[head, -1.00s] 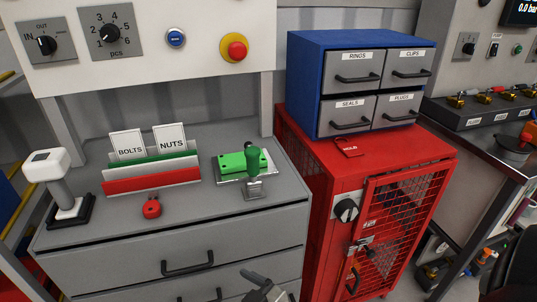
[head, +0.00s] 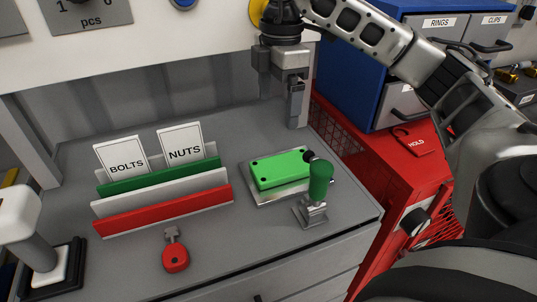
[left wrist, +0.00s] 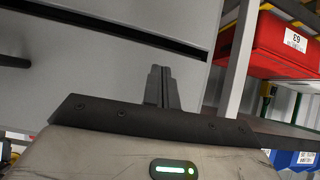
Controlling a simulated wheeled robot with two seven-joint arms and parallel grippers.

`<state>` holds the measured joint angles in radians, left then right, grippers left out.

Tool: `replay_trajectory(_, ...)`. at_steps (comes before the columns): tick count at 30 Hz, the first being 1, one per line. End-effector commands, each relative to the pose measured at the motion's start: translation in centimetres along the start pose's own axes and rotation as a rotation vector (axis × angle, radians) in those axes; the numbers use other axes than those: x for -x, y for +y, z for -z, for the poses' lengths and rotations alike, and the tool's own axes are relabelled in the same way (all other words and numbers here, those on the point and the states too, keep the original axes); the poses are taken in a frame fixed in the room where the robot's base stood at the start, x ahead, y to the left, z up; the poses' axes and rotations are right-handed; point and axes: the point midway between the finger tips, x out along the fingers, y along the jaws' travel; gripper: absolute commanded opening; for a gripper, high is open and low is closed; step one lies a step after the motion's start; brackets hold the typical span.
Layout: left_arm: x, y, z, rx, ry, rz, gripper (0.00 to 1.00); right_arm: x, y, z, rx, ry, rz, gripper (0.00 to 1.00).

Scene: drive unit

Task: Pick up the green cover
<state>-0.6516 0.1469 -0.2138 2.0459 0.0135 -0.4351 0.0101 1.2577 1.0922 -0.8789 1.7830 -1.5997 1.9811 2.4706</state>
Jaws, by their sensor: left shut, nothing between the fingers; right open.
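The green cover (head: 277,169) is a flat green block with dark dots on its top. It lies on a metal plate (head: 262,196) on the grey cabinet top. A clamp with an upright green handle (head: 320,182) stands at its right end; a dark knob beside the handle is close to the cover's corner, and I cannot tell if it touches. My right gripper (head: 281,98) is open and empty, pointing down above and behind the cover. My left gripper (left wrist: 160,88) is shut and empty in the left wrist view, beside grey drawer fronts; it is outside the head view.
A rack with BOLTS and NUTS cards (head: 165,195) stands left of the cover. A red padlock-like tag (head: 175,256) lies in front of it. A white-topped device (head: 28,235) is at the left. The red cabinet (head: 385,165) and blue drawer unit (head: 360,85) are at the right.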

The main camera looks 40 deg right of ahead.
Motion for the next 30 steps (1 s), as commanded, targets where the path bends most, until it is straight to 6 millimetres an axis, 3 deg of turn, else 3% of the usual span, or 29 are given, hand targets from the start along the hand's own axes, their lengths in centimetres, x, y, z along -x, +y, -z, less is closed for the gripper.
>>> replay_trajectory(2, -0.2, 0.1, -0.7, 0.001, -0.009, -0.003, 0.0, -0.2, 0.1, -1.0, -0.044, -0.032, -0.009, 0.93)
replay_trajectory(7, -0.9, 0.3, -2.3, 0.004, -0.018, -0.011, 0.0, -3.7, 0.0, -1.2, -0.052, -0.039, -0.005, 0.93)
replay_trajectory(15, -1.4, 0.7, -2.1, 0.035, 0.021, -0.03, 0.0, -8.9, 0.1, -1.3, -0.047, -0.035, -0.007, 0.93)
replay_trajectory(23, -1.4, 0.8, -1.5, 0.055, 0.04, -0.032, 0.0, -10.5, 0.1, -1.5, -0.049, -0.035, -0.009, 0.93)
replay_trajectory(30, -1.4, 0.9, -1.6, 0.063, 0.039, -0.032, 0.0, -13.8, -0.4, -2.3, -0.048, -0.036, -0.007, 0.93)
